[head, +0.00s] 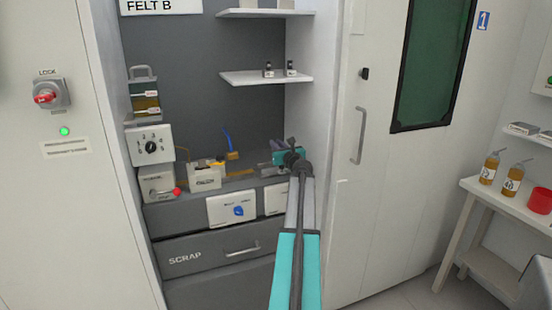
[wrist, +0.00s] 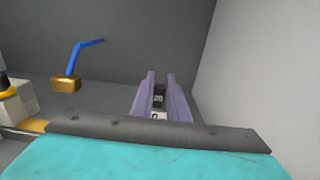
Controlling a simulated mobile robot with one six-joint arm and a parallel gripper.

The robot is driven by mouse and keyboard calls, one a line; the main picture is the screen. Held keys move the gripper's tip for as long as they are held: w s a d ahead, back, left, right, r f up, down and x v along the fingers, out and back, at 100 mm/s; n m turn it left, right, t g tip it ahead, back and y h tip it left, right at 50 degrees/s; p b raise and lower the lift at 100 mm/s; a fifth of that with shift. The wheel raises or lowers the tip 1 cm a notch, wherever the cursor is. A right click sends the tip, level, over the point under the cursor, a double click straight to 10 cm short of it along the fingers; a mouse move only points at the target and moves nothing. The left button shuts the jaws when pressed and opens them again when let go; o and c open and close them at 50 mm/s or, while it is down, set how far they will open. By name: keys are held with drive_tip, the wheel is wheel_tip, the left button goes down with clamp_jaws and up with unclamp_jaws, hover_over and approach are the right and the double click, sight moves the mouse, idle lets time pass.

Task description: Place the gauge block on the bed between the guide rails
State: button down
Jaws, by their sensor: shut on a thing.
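In the head view my gripper (head: 279,146) is at the right of the alcove, above the grey bench top; the block cannot be made out there. The bed and guide rails are not clear; a brassy strip (head: 240,173) and grey pieces lie on the bench just left of my gripper, partly hidden.
A brass block with a blue arm (head: 230,148) and a pale box (head: 206,176) stand left of my gripper. A dial box (head: 150,145) is farther left. Above, a white shelf (head: 252,78) holds two small dark-and-white items. The alcove's side wall (wrist: 255,75) is close on the right.

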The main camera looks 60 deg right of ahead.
drive_tip(key=shift+f, duration=0.45)
drive_tip(key=shift+f+b, duration=0.3)
drive_tip(key=shift+f, duration=1.6)
drive_tip(key=shift+f, duration=0.1)
drive_tip(key=c, duration=1.7)
unclamp_jaws()
drive_tip(key=shift+b+v, duration=0.35)
drive_tip(key=shift+v, duration=5.7)
drive_tip(key=shift+d, duration=0.1)
